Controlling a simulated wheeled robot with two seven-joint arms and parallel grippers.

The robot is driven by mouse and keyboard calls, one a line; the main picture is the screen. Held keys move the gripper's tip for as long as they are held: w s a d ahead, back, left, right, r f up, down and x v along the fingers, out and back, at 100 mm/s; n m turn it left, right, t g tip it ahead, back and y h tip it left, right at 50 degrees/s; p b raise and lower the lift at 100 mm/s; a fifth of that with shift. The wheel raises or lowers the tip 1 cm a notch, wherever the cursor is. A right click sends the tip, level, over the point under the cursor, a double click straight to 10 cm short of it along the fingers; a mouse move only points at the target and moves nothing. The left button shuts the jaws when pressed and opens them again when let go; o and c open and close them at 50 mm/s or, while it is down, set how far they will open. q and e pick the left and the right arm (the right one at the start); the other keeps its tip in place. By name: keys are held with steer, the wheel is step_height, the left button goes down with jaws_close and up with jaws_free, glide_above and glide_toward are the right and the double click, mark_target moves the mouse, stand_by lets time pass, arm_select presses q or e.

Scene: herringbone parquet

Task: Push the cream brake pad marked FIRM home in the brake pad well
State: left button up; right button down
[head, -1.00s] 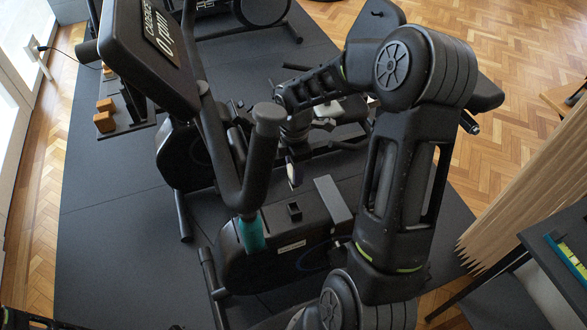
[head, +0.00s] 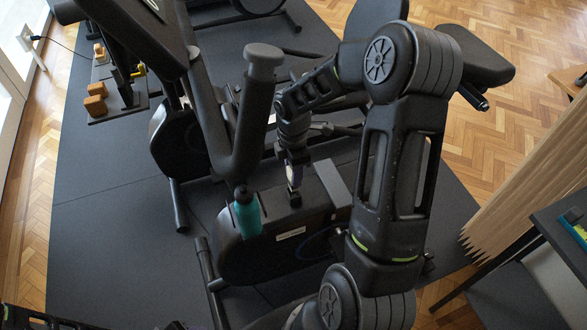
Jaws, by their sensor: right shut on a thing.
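The cream brake pad (head: 291,174) shows as a small pale sliver at the end of my right gripper (head: 293,180). My right gripper is shut on it, above the brake pad well. The well (head: 295,200) is a small dark raised socket on top of the bike's black housing. The pad's lower end is at or just over the well's mouth; I cannot tell how deep it sits. The FIRM marking is too small to read. My left gripper is out of view.
The bike's handlebar post (head: 255,110) rises just left of my right gripper. A teal bottle (head: 247,214) sits left of the well, and a grey flat bar (head: 333,182) lies right of it. Orange-brown blocks (head: 96,105) lie on a dark rack at far left.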

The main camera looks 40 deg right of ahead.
steer(key=shift+f, duration=0.55)
stand_by(1.9)
steer(key=shift+f+b, duration=1.15)
steer(key=shift+f, duration=0.8)
steer(key=c, duration=0.9)
jaws_free()
steer(key=shift+o, duration=0.2)
steer(key=shift+r, duration=0.15)
step_height(320, 180, up, 8)
steer(key=shift+f+p, duration=0.2)
steer(key=shift+p, duration=0.3)
